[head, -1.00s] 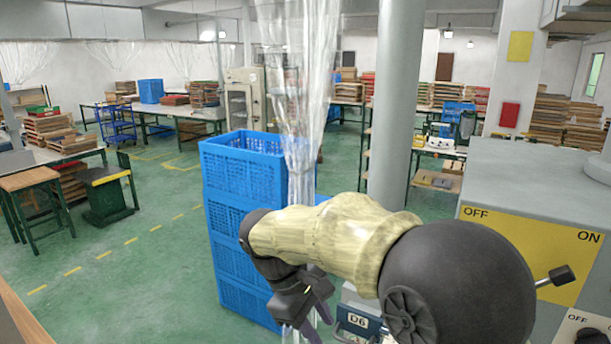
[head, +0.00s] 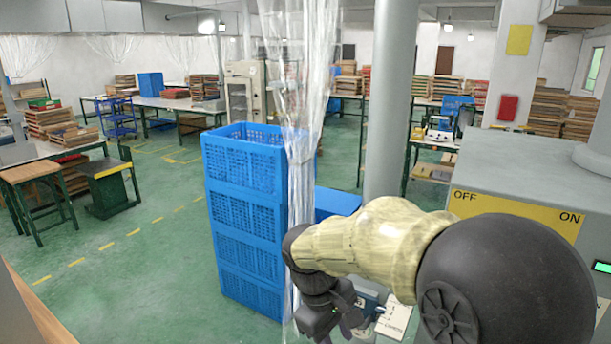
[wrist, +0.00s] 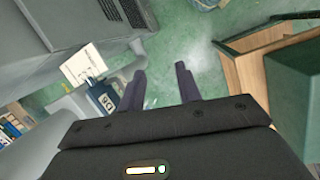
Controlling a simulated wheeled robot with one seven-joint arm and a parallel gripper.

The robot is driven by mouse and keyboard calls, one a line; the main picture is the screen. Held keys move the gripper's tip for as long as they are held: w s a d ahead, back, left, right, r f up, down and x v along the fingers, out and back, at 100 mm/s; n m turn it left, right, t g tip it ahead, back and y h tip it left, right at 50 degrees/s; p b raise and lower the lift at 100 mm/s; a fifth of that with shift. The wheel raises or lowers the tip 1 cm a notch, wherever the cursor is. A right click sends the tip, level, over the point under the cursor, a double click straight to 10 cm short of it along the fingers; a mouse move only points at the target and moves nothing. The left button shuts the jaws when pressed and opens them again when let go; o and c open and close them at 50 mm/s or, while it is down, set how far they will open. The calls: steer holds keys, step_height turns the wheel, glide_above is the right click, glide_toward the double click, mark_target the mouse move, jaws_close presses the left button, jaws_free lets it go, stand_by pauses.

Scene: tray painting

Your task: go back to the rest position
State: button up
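My gripper (head: 338,328) hangs low at the bottom middle of the head view, pointing downward at the end of my bent arm. In the wrist view my gripper (wrist: 161,88) shows two dark fingers held apart with only the green floor between them. It is open and empty. In the head view its fingertips are partly lost near the lower edge.
A stack of blue crates (head: 243,212) with a clear plastic curtain (head: 299,90) stands just left of my arm. A grey machine with an OFF/ON panel (head: 515,212) is at the right. A blue D6 box (wrist: 97,98) and white card (wrist: 84,65) are near the gripper. Green floor (head: 130,265) is open at left.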

steer(key=s+d+f+m+t+y, duration=0.3)
steer(key=s+d+f+m, duration=0.3)
steer(key=d+f+m, duration=0.2)
steer(key=shift+s+d+m, duration=0.15)
steer(key=shift+d+m, duration=0.45)
steer(key=shift+d, duration=0.2)
steer(key=shift+a, duration=0.1)
steer(key=shift+s, duration=0.1)
